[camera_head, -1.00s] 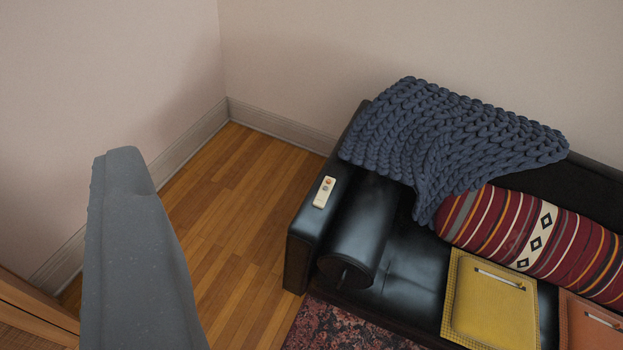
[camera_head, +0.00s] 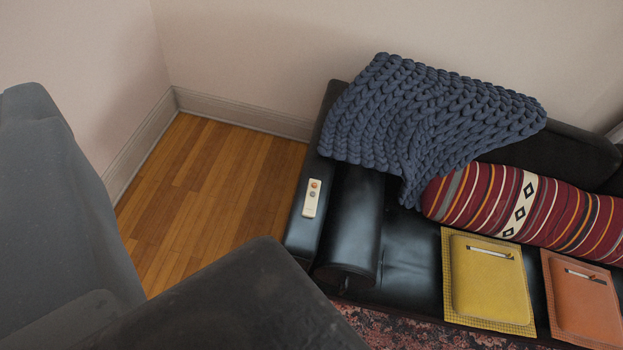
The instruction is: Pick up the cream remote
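The cream remote (camera_head: 309,206) is a small slim bar with an orange button and a grey button near its far end. It lies flat on top of the left armrest of the black leather sofa (camera_head: 400,258), lengthwise along the armrest. Nothing covers it. Large grey and dark parts of my own arm fill the left and lower left of the picture, apart from the remote in the picture. I cannot make out any gripper fingers.
A chunky blue knitted throw (camera_head: 430,115) drapes over the sofa back and corner beside the remote. A striped bolster (camera_head: 530,213), a yellow pad (camera_head: 487,290) and an orange pad (camera_head: 583,300) lie on the seat. Wooden floor (camera_head: 215,180) left of the sofa is clear.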

